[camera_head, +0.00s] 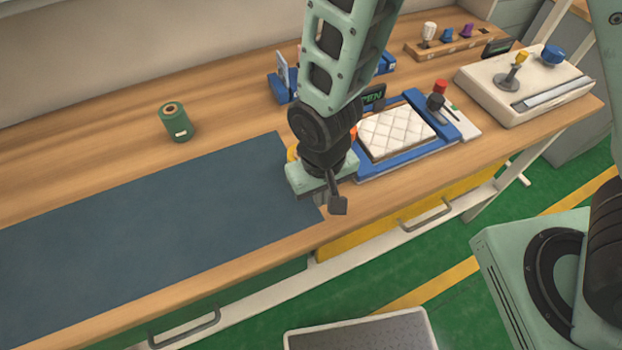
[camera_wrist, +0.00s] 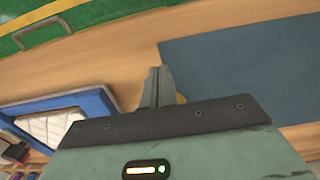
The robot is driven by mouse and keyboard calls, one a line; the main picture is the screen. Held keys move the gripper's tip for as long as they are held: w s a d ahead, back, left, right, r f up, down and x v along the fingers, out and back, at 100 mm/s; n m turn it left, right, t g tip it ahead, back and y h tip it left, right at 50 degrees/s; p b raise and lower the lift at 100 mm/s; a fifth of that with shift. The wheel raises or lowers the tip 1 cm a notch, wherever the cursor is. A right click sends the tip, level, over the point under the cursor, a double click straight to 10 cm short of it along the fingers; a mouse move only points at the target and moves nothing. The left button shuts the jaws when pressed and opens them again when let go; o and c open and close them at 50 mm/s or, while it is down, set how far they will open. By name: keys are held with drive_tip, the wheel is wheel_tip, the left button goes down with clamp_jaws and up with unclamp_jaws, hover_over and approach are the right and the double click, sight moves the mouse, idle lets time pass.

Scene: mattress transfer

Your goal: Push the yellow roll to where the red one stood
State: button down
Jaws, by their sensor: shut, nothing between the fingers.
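A sliver of yellow, which looks like the yellow roll (camera_head: 292,153), shows at the left edge of my wrist in the head view; the rest is hidden behind my arm. A small yellow patch, likely the same roll (camera_wrist: 181,99), shows beside my fingers in the wrist view. My gripper (camera_head: 337,204) is shut and empty, low over the table near the right end of the dark blue mat (camera_head: 150,220). It also shows in the wrist view (camera_wrist: 154,76). I cannot tell whether it touches the roll. No red roll is visible.
A green roll (camera_head: 174,124) stands behind the mat. A blue frame (camera_head: 405,158) holding a white quilted pad (camera_head: 395,133) lies just right of my gripper. A white control box (camera_head: 525,85) and a wooden peg rack (camera_head: 458,46) are farther right. The mat is clear.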

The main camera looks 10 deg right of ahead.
sight(292, 154)
drive_tip(key=shift+d+f, duration=0.1)
drive_tip(key=shift+f, duration=0.75)
drive_tip(key=shift+w+a+r+p, duration=0.1)
drive_tip(key=shift+w+a+p, duration=0.1)
drive_tip(key=shift+w+p, duration=0.3)
drive_tip(key=shift+w+a+p, duration=0.15)
drive_tip(key=shift+w+a, duration=0.05)
drive_tip(key=shift+w, duration=0.5)
drive_tip(key=shift+w+a, duration=0.25)
drive_tip(key=shift+w, duration=0.5)
